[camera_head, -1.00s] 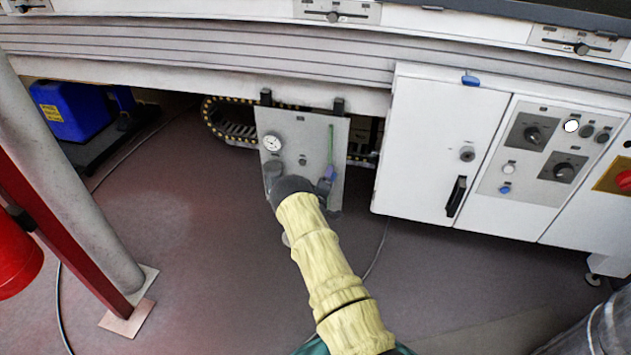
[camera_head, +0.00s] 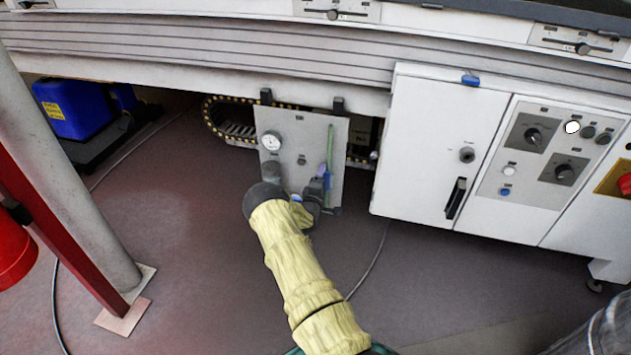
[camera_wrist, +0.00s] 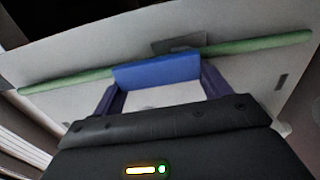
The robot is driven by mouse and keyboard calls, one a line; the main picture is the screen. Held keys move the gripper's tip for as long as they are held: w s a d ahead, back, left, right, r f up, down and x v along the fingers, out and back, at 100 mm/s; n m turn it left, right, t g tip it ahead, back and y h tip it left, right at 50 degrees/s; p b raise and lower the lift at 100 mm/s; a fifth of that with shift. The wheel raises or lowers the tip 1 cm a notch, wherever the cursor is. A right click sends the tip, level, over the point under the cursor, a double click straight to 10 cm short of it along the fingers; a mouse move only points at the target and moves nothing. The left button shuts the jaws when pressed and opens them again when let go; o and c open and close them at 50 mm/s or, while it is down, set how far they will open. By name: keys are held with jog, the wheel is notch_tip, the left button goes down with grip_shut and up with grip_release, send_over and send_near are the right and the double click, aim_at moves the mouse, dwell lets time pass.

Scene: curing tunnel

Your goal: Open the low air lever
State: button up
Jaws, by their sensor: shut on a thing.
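A pale panel (camera_head: 285,128) with a round gauge (camera_head: 271,142) hangs below the machine's edge in the head view. A thin green bar (camera_head: 330,142) runs upright on its right side.
A white cabinet (camera_head: 435,140) with knobs and a black handle stands to the right of the panel. A grey post (camera_head: 65,170) and a red bar (camera_head: 60,235) stand at the left. A cable chain (camera_head: 222,125) runs behind the panel.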

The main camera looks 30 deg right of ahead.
jog(key=shift+d, duration=0.1)
jog(key=o, duration=1.4)
jog(key=shift+s, duration=0.1)
jog(key=shift+c, duration=0.2)
jog(key=p+v, duration=0.6)
jog(key=v, duration=1.1)
jog(key=shift+a+p, duration=0.25)
jog(key=shift+p, duration=0.1)
jog(key=shift+s+r, duration=0.1)
